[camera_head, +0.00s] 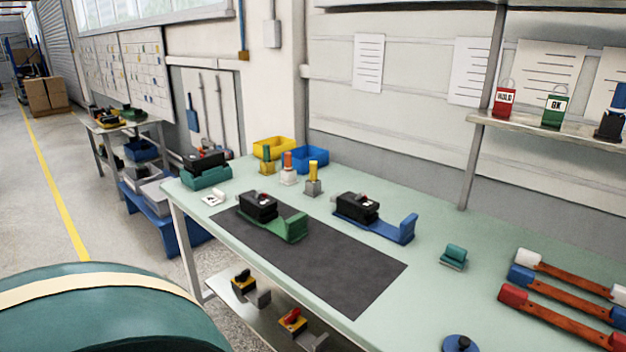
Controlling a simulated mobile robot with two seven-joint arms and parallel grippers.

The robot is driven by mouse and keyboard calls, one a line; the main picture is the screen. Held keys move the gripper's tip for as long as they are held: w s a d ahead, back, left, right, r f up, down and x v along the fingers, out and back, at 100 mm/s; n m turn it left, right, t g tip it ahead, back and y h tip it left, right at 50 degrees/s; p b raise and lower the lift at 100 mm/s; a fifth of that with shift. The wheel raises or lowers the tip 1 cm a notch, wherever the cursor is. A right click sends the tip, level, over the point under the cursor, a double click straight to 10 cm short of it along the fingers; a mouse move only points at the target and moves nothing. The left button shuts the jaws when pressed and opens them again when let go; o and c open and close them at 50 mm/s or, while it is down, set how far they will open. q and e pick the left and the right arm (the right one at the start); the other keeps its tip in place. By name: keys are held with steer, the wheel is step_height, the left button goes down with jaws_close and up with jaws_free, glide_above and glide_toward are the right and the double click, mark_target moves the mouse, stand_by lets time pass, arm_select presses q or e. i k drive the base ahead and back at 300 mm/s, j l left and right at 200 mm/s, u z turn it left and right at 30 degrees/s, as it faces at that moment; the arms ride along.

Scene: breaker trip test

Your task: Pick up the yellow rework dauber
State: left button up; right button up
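The yellow dauber (313,170) stands upright in a small grey holder (313,188) on the light green workbench, behind the two black breakers. To its left stand an orange-topped dauber (288,161) in a whitish holder and a green-topped dauber (266,154) in a yellowish holder. Nothing is touching the yellow dauber that I can see. Neither of my grippers shows in the head view.
A black breaker sits on a green cradle (294,227), another on a blue cradle (408,229). A dark mat (340,270) lies in front. Yellow (272,148) and blue (309,158) bins stand behind the daubers. Several coloured-ended handles (560,290) lie at the right.

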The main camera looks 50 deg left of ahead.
mark_target(313, 164)
steer(key=u, duration=1.4)
steer(key=k+u, duration=0.1)
